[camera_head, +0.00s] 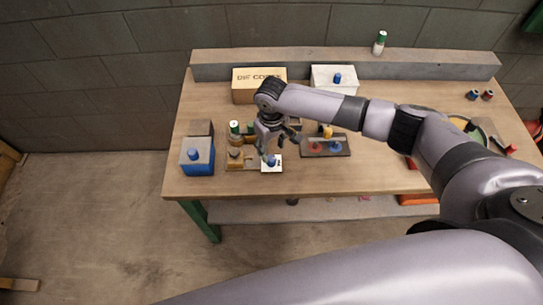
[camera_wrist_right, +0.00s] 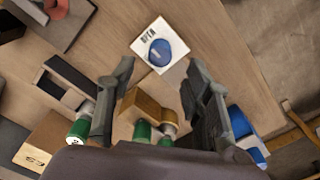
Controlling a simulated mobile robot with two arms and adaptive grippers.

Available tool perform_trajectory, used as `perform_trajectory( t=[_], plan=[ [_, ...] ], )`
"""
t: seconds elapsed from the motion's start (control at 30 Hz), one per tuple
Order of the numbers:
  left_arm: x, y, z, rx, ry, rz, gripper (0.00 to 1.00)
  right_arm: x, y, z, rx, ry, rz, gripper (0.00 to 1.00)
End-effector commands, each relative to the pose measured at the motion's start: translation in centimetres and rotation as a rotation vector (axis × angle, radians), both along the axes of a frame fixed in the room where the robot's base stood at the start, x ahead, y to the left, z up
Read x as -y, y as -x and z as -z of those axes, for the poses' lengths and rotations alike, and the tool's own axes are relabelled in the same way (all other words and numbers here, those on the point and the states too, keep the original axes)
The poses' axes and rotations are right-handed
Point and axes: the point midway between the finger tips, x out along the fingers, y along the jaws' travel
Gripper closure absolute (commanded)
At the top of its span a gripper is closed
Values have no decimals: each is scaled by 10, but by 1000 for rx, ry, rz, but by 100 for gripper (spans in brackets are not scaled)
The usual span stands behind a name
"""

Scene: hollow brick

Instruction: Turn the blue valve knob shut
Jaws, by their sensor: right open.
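A blue round knob (camera_head: 271,160) sits on a small white plate (camera_head: 265,169) near the table's front edge. In the right wrist view the knob (camera_wrist_right: 160,51) shows on its white plate (camera_wrist_right: 142,42), which bears dark lettering. My right gripper (camera_head: 272,148) is open above the table, close to the knob and behind it in the head view. In the right wrist view its two fingers (camera_wrist_right: 158,68) are apart, and the knob lies beyond the tips. I cannot tell the height gap. My left gripper is not in view.
A wooden block with a brass-coloured part (camera_head: 236,160) and green-capped bottles (camera_head: 235,130) are beside the gripper. A cardboard box (camera_head: 258,84) and white box (camera_head: 330,76) stand behind.

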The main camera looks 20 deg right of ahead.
Motion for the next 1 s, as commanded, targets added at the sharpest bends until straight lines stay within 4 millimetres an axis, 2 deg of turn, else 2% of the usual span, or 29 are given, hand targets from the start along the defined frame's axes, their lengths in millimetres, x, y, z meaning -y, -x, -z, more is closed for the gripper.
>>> perform_trajectory(
  t=[0.2, 0.4, 0.77, 1.0],
  plan=[
    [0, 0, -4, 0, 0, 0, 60, 0, 1, 42, -2, 1, 1, 54],
    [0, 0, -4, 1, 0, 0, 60, 0, 0, 62, 0, 0, 0, 54],
    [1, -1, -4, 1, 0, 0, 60, 0, 0, 66, 1, 0, -1, 54],
    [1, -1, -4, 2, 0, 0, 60, 0, 0, 66, 1, 0, 0, 70]
  ],
)
